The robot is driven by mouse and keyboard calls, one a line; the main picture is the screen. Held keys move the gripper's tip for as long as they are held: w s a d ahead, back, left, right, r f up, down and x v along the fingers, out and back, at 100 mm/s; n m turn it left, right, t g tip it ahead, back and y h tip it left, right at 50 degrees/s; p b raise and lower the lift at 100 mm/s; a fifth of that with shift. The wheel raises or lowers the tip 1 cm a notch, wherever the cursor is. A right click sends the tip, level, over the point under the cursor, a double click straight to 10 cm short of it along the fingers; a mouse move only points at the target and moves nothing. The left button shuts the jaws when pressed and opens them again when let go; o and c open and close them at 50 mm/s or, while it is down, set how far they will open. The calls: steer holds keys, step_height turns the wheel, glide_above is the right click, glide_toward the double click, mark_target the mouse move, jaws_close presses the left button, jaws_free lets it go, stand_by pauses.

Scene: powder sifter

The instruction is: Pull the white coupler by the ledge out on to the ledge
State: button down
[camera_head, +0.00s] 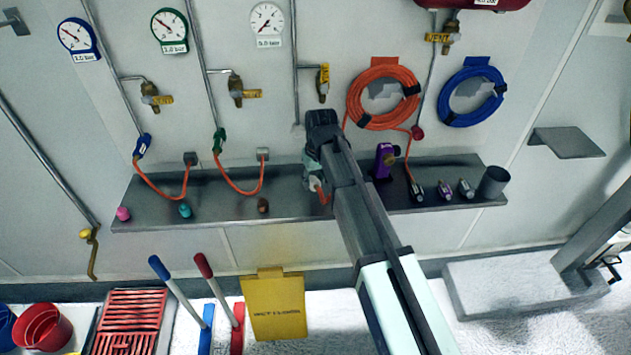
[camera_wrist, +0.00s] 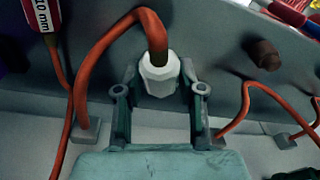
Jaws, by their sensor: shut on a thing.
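The white coupler (camera_wrist: 158,75) is a hexagonal fitting with an orange hose (camera_wrist: 146,17) running from its end and bending over to the left. In the wrist view my gripper (camera_wrist: 158,80) has one finger on each side of the coupler and is shut on it. In the head view my gripper (camera_head: 315,180) is at the middle of the grey ledge (camera_head: 225,208), below the third pipe. There my arm hides most of the coupler and its hose. Whether the coupler touches the ledge cannot be told.
A brown cap (camera_head: 263,205) sits on the ledge left of my gripper, and it also shows in the wrist view (camera_wrist: 264,55). A purple device (camera_head: 384,162) stands to the right. Two orange hoses hang at the left. A black cup (camera_head: 493,182) stands at the right end.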

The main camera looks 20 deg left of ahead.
steer(key=shift+w+a+f+b, duration=0.3)
steer(key=shift+w+f, duration=0.05)
steer(key=shift+f, duration=0.2)
steer(key=shift+w+a+f+b, duration=0.25)
steer(key=shift+w+f+b, duration=0.05)
steer(key=shift+f, duration=0.2)
steer(key=shift+f+b, duration=0.3)
steer(key=shift+f, duration=0.6)
steer(key=c, duration=0.6)
jaws_free()
steer(key=shift+c, duration=0.2)
steer(key=r, duration=0.4)
steer(key=d+r, duration=0.1)
steer(key=r, duration=0.7)
steer(key=shift+s+d, duration=0.2)
steer(key=shift+s, duration=0.1)
